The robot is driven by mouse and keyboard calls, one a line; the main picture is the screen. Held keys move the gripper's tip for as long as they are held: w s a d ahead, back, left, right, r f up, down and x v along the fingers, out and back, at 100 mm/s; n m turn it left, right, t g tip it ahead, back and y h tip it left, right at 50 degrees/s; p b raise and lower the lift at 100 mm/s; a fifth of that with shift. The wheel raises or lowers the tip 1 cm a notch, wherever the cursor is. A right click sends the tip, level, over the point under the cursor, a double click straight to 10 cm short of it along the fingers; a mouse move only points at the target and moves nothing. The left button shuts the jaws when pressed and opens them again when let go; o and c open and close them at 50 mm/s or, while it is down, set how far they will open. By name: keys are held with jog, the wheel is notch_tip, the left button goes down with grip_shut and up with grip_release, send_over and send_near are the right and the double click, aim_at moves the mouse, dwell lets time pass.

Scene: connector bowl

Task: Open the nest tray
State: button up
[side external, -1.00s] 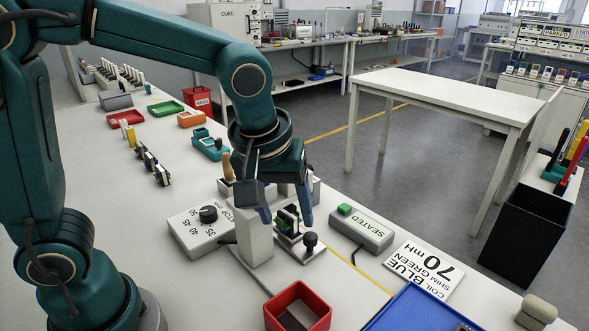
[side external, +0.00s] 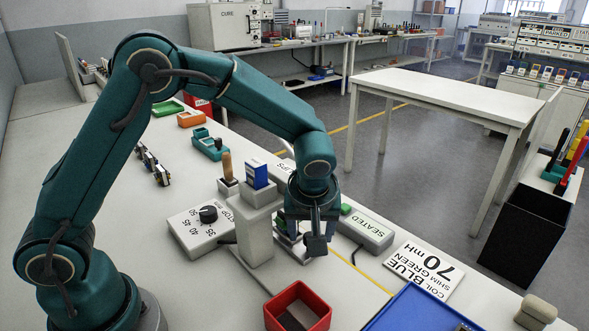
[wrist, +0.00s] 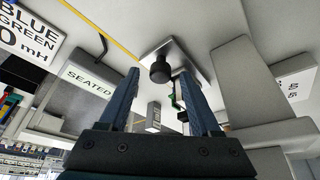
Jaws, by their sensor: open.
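The nest tray (wrist: 183,52) is a light metal plate with a black round knob (wrist: 160,70) at its near end. A green part (wrist: 175,100) shows behind the knob in the wrist view. My gripper (wrist: 159,76) is open, and the knob appears between its two fingertips; I cannot tell whether the fingers are level with it or still short of it. In the side view my gripper (side external: 306,240) points down over the tray and hides most of it and the knob.
A grey press post (side external: 258,235) with a blue block (side external: 257,173) on top stands left of my gripper. A box marked SEATED (side external: 366,231) lies close on the right. A red bin (side external: 298,306) and blue tray (side external: 420,310) are in front. A dial box (side external: 203,232) sits left.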

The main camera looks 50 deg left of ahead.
jog(key=shift+f, duration=0.1)
grip_shut()
dwell(1.4)
